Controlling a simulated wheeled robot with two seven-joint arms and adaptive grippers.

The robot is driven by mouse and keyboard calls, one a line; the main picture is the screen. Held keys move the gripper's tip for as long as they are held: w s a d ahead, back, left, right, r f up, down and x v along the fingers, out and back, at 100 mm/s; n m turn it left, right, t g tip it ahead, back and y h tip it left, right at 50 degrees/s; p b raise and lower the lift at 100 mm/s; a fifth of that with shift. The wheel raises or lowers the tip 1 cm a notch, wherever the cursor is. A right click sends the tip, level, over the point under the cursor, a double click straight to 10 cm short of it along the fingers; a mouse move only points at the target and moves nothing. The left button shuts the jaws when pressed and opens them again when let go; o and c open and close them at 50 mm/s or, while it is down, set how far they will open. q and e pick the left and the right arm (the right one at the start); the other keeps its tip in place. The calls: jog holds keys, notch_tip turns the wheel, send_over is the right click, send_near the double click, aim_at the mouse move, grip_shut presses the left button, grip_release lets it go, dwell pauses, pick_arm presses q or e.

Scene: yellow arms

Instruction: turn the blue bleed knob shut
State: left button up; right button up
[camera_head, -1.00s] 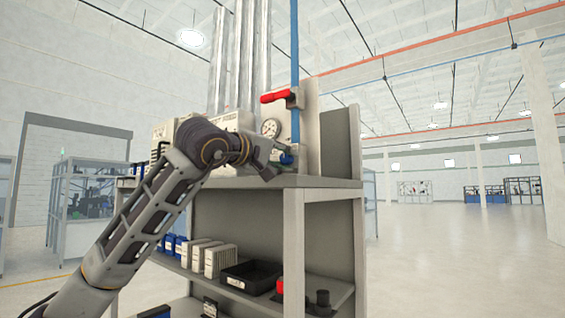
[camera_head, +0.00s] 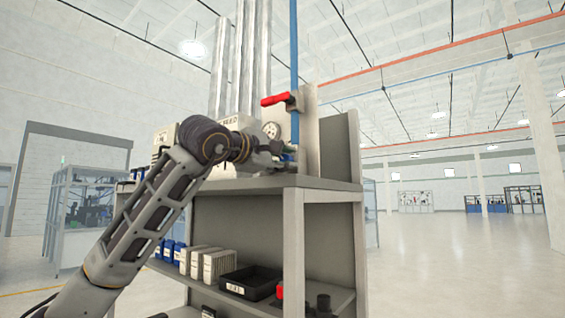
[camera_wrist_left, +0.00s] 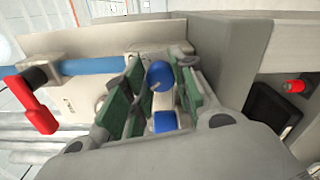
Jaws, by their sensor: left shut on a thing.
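The blue bleed knob (camera_wrist_left: 160,75) shows in the left wrist view as a rounded blue piece between the green finger pads of my left gripper (camera_wrist_left: 156,92). A second blue part (camera_wrist_left: 164,121) shows just below it, partly hidden by the fingers. My left gripper is shut on the knob. In the head view my left gripper (camera_head: 272,158) reaches the lower end of the blue pipe (camera_head: 295,60), above the bench top. There the gripper and wrist mostly hide the knob. My right gripper is not in view.
A red valve handle (camera_head: 276,99) sits on the pipe above the gripper, with a round gauge (camera_head: 271,130) beside it. An upright panel (camera_head: 341,145) stands to the right. The shelf below holds a black bin (camera_head: 250,282) and white boxes (camera_head: 205,262).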

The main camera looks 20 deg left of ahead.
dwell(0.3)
pick_arm(q)
jog(key=o, duration=1)
jog(key=shift+f, duration=0.1)
jog(key=shift+d+m, duration=0.1)
jog(key=shift+m, duration=0.2)
